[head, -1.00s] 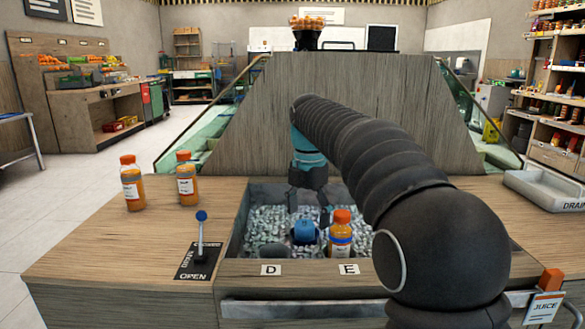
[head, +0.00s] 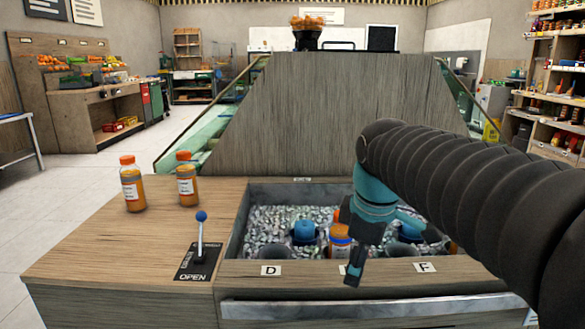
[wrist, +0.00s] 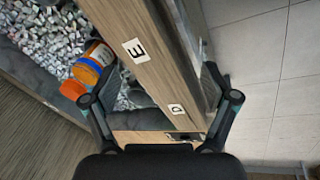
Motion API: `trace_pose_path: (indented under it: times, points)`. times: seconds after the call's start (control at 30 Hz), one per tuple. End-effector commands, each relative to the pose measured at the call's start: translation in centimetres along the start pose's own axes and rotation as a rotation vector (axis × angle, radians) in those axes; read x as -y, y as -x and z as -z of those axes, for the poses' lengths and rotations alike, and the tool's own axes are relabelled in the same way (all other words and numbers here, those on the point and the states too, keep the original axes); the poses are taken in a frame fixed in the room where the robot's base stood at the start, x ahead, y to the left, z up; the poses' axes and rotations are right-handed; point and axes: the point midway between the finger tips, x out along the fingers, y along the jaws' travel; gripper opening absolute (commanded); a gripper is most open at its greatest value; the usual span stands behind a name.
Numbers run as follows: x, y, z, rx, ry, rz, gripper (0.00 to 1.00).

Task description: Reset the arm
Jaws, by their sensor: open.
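My gripper (wrist: 162,68) is open and empty, with its two fingers spread on either side of the wooden front edge in the wrist view. In the head view its teal and dark fingers hang over the front right of the ice bin (head: 262,190). An orange juice bottle with a blue band (head: 340,238) stands in the ice near label E, partly hidden by my gripper; it also shows in the wrist view (wrist: 92,62), left of the fingers and apart from them.
A blue object (head: 305,231) sits in a dark holder in the ice. Two juice bottles, one at the left (head: 132,184) and one beside it (head: 186,180), stand on the left counter. A blue-knobbed lever (head: 201,230) stands in front of them. The left counter's front is otherwise clear.

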Motion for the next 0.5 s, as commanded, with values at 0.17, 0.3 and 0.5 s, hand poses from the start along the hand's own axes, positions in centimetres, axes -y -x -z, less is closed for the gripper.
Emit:
trace_pose_path:
  times: [0.17,0.3,0.5]
  points:
    - [4.5,-0.8,-4.0,-0.043,-0.364,-0.068,0.86]
    - [7.9,-2.1,-6.8,-0.090,-0.651,-0.112,0.86]
    - [11.8,-4.5,-9.7,-0.159,-0.979,-0.150,0.86]
